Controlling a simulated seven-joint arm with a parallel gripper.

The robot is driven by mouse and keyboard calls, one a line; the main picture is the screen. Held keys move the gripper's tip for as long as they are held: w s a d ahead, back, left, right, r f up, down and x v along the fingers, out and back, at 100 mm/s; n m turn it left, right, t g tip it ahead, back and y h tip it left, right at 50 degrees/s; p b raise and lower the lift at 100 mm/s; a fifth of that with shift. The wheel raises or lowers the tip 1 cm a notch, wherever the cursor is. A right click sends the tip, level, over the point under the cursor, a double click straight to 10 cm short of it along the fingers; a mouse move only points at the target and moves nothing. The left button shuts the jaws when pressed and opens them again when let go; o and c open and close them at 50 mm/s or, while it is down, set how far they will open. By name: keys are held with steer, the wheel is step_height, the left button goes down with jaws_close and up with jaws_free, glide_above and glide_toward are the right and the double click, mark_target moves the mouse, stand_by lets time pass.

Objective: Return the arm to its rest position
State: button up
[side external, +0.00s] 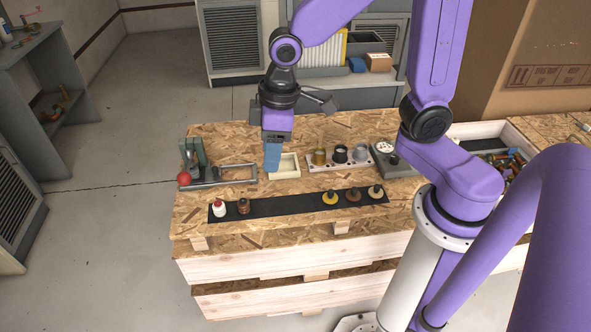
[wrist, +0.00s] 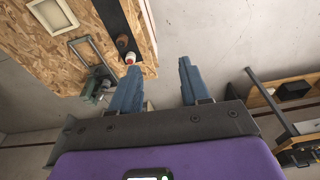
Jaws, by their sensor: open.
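My gripper (side external: 272,157) hangs from the purple arm above the wooden workbench (side external: 300,230) in the side external view. Its blue fingers point down, in front of a small cream tray (side external: 284,167) in that picture. In the wrist view my gripper (wrist: 158,82) shows two blue fingers spread apart with nothing between them.
A green fixture with a red knob (side external: 185,178) stands at the bench's left. A dark strip (side external: 285,203) carries small bottles and yellow and brown round pieces. A white rack (side external: 320,164) holds several cups. A parts bin (side external: 465,132) is at right.

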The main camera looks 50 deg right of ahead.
steer(key=s+d+n, duration=0.2)
steer(key=s+d, duration=0.2)
steer(key=s, duration=0.4)
steer(key=s+d+r+n+g, duration=0.1)
steer(key=s+d, duration=0.3)
steer(key=s, duration=0.5)
steer(key=shift+s+r+n+h, duration=0.15)
steer(key=shift+r+n+h, duration=0.2)
steer(key=shift+n, duration=0.25)
